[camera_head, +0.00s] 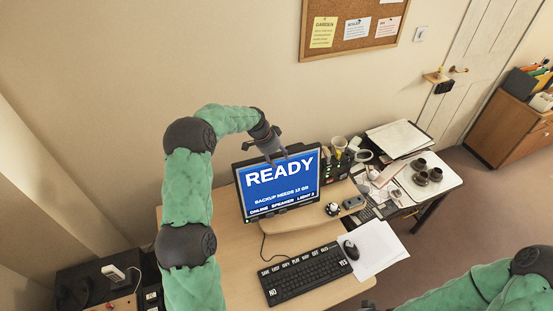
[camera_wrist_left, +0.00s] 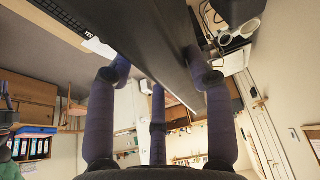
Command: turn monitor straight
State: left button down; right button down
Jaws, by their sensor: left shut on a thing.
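The monitor (camera_head: 278,185) stands on the desk, its blue screen reading READY with smaller lines below. It is turned somewhat toward the right in the head view. My left gripper (camera_head: 272,151) reaches over from the left and is shut on the monitor's top edge. In the left wrist view, the dark monitor panel (camera_wrist_left: 150,45) runs between the fingers of my left gripper (camera_wrist_left: 160,80). The fingers hide part of the top edge. My right arm comes in at the bottom right; only a dark bit that may be its gripper shows at the bottom edge.
A black keyboard (camera_head: 306,274) lies before the monitor, with a mouse (camera_head: 350,249) on white paper (camera_head: 378,250) beside it. A corkboard (camera_head: 350,24) hangs on the wall. The desk left of the keyboard is clear.

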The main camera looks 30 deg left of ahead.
pick_arm(q)
jog(key=shift+w, duration=0.1)
jog(key=c, duration=0.6)
grip_release()
jog(key=shift+o, duration=0.6)
jog(key=shift+w+d+f, duration=0.1)
jog(key=shift+w+f, duration=0.05)
jog(key=shift+w, duration=0.1)
jog(key=shift+s, duration=0.1)
jog(key=shift+s+r, duration=0.1)
jog(key=shift+r, duration=0.15)
jog(key=v, duration=1.1)
jog(key=shift+r, duration=0.3)
